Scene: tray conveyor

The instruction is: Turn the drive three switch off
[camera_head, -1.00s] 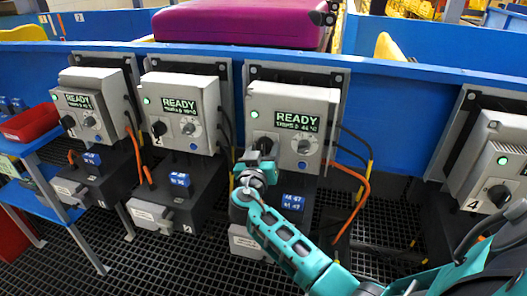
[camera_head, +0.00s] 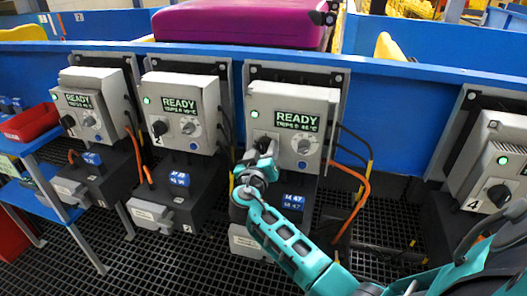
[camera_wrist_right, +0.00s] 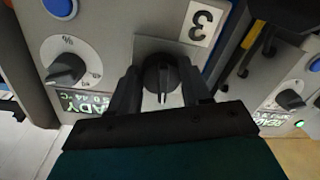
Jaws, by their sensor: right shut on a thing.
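The drive three box (camera_head: 318,108) is the third grey box from the left, with a green READY display (camera_head: 297,121) lit. Its black rotary switch (camera_wrist_right: 160,76) shows in the right wrist view beside the "3" label (camera_wrist_right: 201,24). The switch's white mark points to the bottom of that view. My right gripper (camera_head: 262,158) is at the lower left of the box's face. Its two dark fingers are shut on the switch, one on each side. In the head view, the gripper hides most of the switch. My left gripper is not in view.
A temperature dial (camera_head: 304,146) sits right of the switch. Similar drive boxes stand left (camera_head: 180,107) and right (camera_head: 497,160). Orange and black cables (camera_head: 362,186) hang at the box's right. A blue rail (camera_head: 410,72) runs behind, and a red bin (camera_head: 30,122) is far left.

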